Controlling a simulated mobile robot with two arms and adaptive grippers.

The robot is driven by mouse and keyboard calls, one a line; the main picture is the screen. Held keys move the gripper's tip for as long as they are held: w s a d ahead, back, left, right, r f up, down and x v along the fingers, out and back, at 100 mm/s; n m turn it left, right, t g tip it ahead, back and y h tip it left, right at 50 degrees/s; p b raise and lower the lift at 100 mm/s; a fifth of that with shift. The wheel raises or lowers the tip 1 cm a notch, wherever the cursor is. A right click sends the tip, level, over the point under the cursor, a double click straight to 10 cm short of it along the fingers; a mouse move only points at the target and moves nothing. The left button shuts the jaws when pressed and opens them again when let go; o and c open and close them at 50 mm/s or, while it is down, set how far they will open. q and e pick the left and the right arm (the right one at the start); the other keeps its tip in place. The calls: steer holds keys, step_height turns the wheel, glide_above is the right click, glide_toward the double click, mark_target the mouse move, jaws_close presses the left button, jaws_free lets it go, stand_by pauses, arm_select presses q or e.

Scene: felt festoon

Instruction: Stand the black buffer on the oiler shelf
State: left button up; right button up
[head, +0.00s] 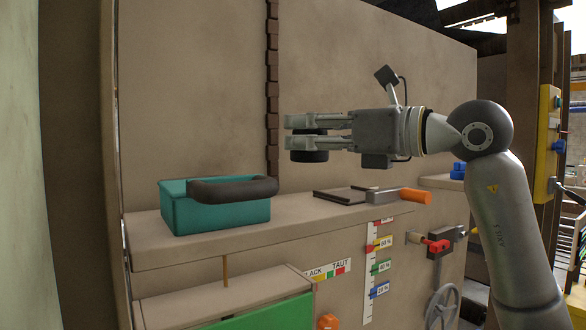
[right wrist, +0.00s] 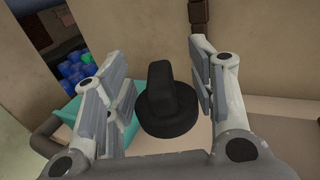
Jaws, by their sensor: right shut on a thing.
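The black buffer (head: 310,156) is a round dark disc with an upright block-like handle, which shows in the right wrist view (right wrist: 160,90). My right gripper (head: 300,132) is shut on the buffer. It holds it upright, disc down, clear above a beige shelf (head: 300,218). The gripper's fingers hide most of the handle in the head view. I cannot tell whether this beige shelf is the oiler shelf; no label names it. My left gripper is not in view.
A teal box (head: 215,213) with a thick dark handle stands on the shelf's left part. A flat dark tray (head: 340,196) and an orange-handled tool (head: 400,195) lie at its right. Bare shelf lies between them. A wall rises behind.

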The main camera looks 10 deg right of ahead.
mark_target(296, 160)
steer(key=f, duration=0.1)
steer(key=w+a+f, duration=0.1)
steer(key=w+f+p, duration=0.1)
steer(key=shift+w+a+f, duration=0.1)
steer(key=shift+a+f, duration=0.15)
steer(key=shift+a, duration=0.05)
steer(key=shift+w+a+f, duration=0.15)
steer(key=shift+w+f, duration=0.1)
steer(key=shift+f, duration=0.25)
step_height(296, 160, down, 2)
steer(key=shift+w+a+f+p, duration=0.15)
steer(key=shift+f+p, duration=0.05)
steer(key=shift+p, duration=0.85)
steer(key=shift+f, duration=0.3)
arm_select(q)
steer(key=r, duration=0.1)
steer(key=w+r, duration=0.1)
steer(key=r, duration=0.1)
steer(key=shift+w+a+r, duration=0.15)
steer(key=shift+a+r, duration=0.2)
arm_select(e)
steer(key=shift+f, duration=0.1)
steer(key=shift+f, duration=0.25)
steer(key=o, duration=1)
steer(key=shift+r, duration=0.1)
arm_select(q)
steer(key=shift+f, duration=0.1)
arm_select(e)
steer(key=shift+o, duration=0.2)
